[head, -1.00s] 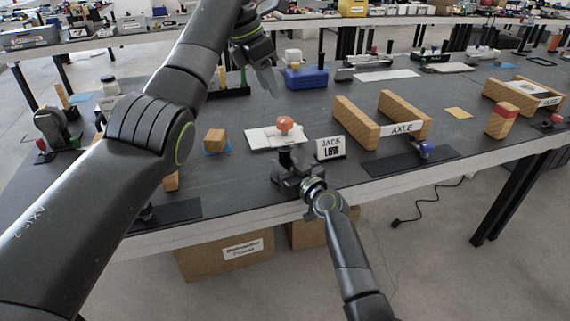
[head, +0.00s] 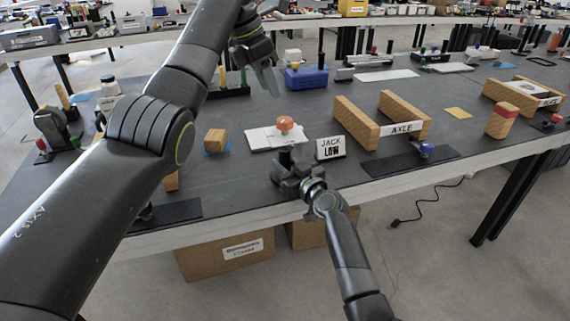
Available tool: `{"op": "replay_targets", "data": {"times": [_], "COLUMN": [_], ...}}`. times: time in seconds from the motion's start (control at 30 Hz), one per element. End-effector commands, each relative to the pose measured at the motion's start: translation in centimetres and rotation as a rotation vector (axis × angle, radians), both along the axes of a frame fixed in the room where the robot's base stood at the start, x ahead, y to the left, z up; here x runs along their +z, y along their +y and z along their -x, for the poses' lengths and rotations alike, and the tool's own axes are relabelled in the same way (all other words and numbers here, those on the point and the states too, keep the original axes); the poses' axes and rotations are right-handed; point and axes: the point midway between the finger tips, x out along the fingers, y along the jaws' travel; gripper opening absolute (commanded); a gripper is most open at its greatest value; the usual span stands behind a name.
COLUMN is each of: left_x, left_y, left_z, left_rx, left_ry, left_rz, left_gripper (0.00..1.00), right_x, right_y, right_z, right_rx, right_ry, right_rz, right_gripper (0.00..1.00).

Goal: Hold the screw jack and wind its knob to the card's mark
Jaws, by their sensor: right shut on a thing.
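The screw jack shows as a dark post (head: 286,156) with an orange-red knob (head: 285,123) on top, standing near the table's front edge. My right gripper (head: 287,168) is shut on the jack's dark lower part, which it largely hides. A white card (head: 330,148) reading "JACK LOW" stands just right of the jack. My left gripper (head: 268,75) is raised above the table, up and left of the knob and apart from it. Its fingers point downward, and their gap is too unclear to judge.
A white plate (head: 262,138) lies behind the jack. A small wooden cube (head: 215,140) sits to the left on a blue patch. A blue box (head: 306,77) is near my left gripper.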

Motion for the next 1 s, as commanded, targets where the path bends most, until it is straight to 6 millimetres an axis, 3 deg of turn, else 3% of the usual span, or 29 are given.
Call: {"op": "replay_targets", "data": {"times": [0.03, 0.2, 0.57, 0.8, 1.0], "left_x": [0.0, -0.5, -4.4, -6.7, -8.4], "left_y": [0.0, 0.2, 2.7, 5.1, 6.8], "left_z": [0.0, -0.5, -4.9, -7.1, -7.9], "left_rx": [0.000, -0.037, -0.390, -0.638, -0.834], "left_ry": [0.000, -0.035, -0.415, -0.729, -0.976], "left_rz": [0.000, 0.009, 0.016, -0.078, -0.219], "left_gripper": [0.40, 0.59, 0.59, 0.59, 0.59], "right_x": [0.0, -0.1, 0.0, 0.0, 0.0], "right_y": [0.0, 0.0, 0.0, 0.0, 0.0], "right_z": [0.0, 0.0, 0.0, 0.0, 0.0], "right_rx": [0.000, 0.000, 0.000, 0.000, 0.000], "right_ry": [0.001, 0.001, 0.000, 0.000, 0.001], "right_rz": [0.001, 0.001, 0.000, 0.000, 0.001], "right_gripper": [0.00, 0.00, 0.00, 0.00, 0.00]}}
